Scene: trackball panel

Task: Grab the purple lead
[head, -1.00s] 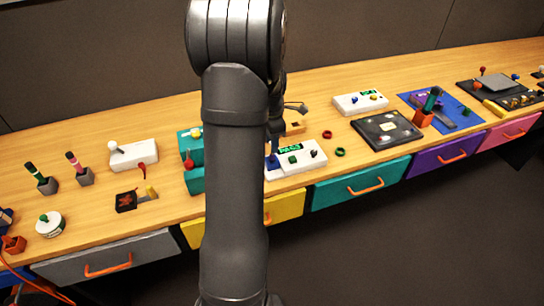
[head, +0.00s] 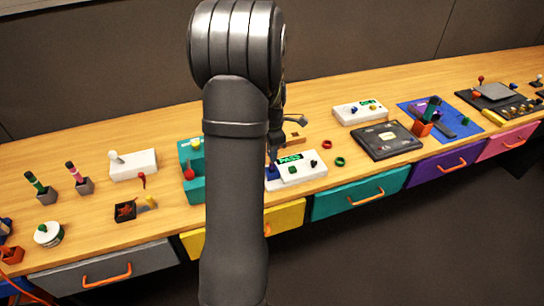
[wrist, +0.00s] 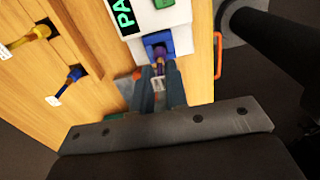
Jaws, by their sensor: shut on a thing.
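My gripper (wrist: 158,74) is shut on the purple lead (wrist: 160,62), whose purple part shows between the two fingers in the wrist view. A pale, clear end of the lead shows lower between the fingers. The lead's far end is at a blue socket (wrist: 155,41) on a white tester box (wrist: 178,14); I cannot tell whether it is seated in it. In the head view my arm hides most of the gripper and the lead. The tester box (head: 298,168) there has a green display reading PASS.
A teal box (head: 188,187) with a red knob stands left of the tester. Green (head: 340,162) and red (head: 326,144) rings lie right on bare bench.

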